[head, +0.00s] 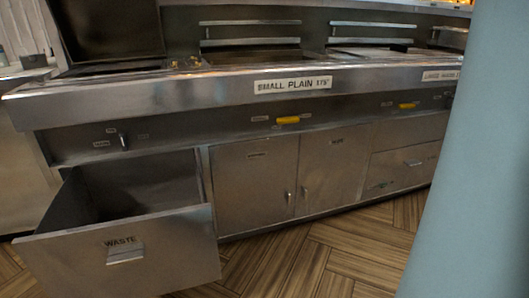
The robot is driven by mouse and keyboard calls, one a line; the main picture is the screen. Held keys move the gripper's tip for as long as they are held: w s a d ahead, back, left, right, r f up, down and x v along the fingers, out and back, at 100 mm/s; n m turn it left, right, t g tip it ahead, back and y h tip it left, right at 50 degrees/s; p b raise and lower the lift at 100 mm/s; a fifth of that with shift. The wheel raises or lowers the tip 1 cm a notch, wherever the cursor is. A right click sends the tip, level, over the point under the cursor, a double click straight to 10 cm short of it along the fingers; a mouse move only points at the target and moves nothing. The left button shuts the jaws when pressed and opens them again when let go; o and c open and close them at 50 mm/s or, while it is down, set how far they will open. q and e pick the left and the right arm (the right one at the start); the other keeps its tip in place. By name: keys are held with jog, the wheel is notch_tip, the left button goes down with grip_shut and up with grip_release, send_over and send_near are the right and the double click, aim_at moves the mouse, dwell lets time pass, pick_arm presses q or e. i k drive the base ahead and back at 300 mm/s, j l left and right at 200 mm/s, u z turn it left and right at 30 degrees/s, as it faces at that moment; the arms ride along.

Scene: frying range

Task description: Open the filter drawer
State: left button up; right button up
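A steel frying range (240,92) runs across the head view. At its lower left, a drawer marked WASTE (165,258) stands pulled far out, its inside dark and seemingly empty. At the lower right, another steel drawer (392,172) with a small handle (413,163) looks shut. Its small markings are too small to read, so I cannot tell from a label whether it is the filter drawer. Neither of my grippers is in view.
Two shut cupboard doors (253,184) (333,171) lie between the drawers. Yellow handles (288,120) (407,106) sit on the front panel. The wood-patterned floor (310,262) is clear in front of the doors. A pale blue-grey shape blocks the right edge.

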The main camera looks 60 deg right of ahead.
aim_at(404, 168)
jog(key=z, duration=3)
jog(key=i+u, duration=0.15)
jog(key=u, duration=0.25)
jog(key=i+l+u, duration=0.15)
jog(key=u, duration=0.3)
jog(key=i+l+u, duration=0.1)
jog(key=i+l, duration=0.15)
jog(key=i+l+u, duration=0.15)
jog(key=l, duration=0.3)
jog(key=i+l+u, duration=0.1)
jog(key=i+l, duration=0.2)
jog(key=i+l+u, duration=0.15)
jog(key=l, duration=0.3)
jog(key=i+l+u, duration=0.1)
jog(key=i+l, duration=0.15)
jog(key=l, duration=0.15)
jog(key=i+l, duration=0.15)
jog(key=l, duration=0.2)
jog(key=i+l, duration=0.15)
jog(key=l, duration=0.2)
jog(key=i+l, duration=0.15)
jog(key=l, duration=0.2)
jog(key=i+l, duration=0.15)
jog(key=l, duration=0.2)
